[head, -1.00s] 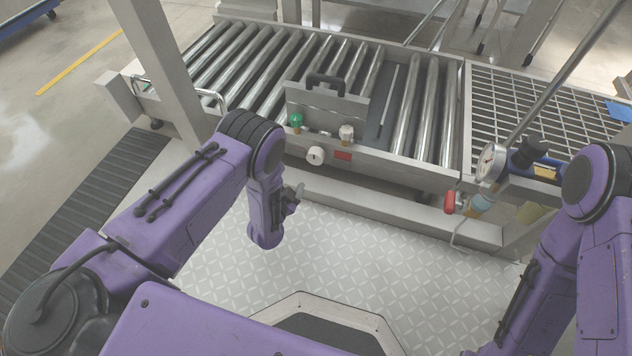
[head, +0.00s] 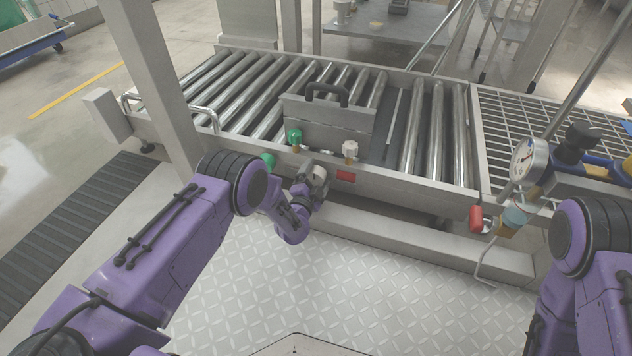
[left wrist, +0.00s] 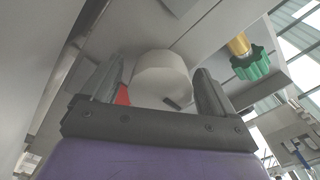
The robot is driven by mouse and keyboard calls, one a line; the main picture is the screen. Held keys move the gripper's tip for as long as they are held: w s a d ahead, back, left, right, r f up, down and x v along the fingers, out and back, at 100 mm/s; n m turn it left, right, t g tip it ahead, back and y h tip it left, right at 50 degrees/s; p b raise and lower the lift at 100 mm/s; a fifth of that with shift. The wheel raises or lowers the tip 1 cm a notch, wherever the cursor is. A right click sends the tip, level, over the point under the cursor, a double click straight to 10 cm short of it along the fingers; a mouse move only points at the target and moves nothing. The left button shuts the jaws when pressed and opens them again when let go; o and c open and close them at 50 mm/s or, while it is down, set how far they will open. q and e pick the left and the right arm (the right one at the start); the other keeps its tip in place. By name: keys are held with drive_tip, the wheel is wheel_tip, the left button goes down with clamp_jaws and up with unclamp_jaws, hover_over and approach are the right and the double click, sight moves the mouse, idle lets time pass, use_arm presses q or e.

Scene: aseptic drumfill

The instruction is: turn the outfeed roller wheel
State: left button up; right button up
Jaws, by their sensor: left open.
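A round white wheel (head: 320,173) sits on the front face of the roller conveyor, left of a small red label (head: 345,176). My left gripper (head: 311,183) is at this wheel, partly covering it in the head view. In the left wrist view the white wheel (left wrist: 161,75) lies between the two spread fingers of the left gripper (left wrist: 160,68), which is open. I cannot tell whether a finger touches it. A dark mark shows on the wheel's lower edge. My right gripper is out of view; only part of the right arm shows.
A green knob (head: 294,137) and a white knob (head: 350,150) stand near the wheel; another green knob (head: 268,160) is beside my left arm. A grey box with a black handle (head: 327,92) sits above. A gauge (head: 528,160) and red-handled valve (head: 476,219) are at right.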

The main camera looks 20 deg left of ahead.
use_arm(q)
drive_tip(key=c, duration=1)
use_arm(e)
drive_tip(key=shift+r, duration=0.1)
use_arm(q)
drive_tip(key=n+p, duration=0.1)
drive_tip(key=n, duration=0.3)
drive_tip(key=shift+n, duration=0.4)
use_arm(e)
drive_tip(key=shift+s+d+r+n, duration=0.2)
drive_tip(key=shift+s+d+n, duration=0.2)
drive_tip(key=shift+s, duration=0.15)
use_arm(q)
drive_tip(key=n+p, duration=0.1)
drive_tip(key=n, duration=0.3)
drive_tip(key=shift+n, duration=0.3)
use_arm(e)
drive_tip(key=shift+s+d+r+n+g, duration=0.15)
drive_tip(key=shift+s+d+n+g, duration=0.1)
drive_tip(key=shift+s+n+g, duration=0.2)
use_arm(q)
drive_tip(key=n, duration=0.5)
drive_tip(key=shift+f, duration=0.1)
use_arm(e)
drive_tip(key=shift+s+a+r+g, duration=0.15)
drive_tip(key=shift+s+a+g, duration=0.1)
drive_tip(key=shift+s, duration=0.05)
use_arm(q)
drive_tip(key=shift+d+n, duration=0.1)
drive_tip(key=shift+n, duration=2.6)
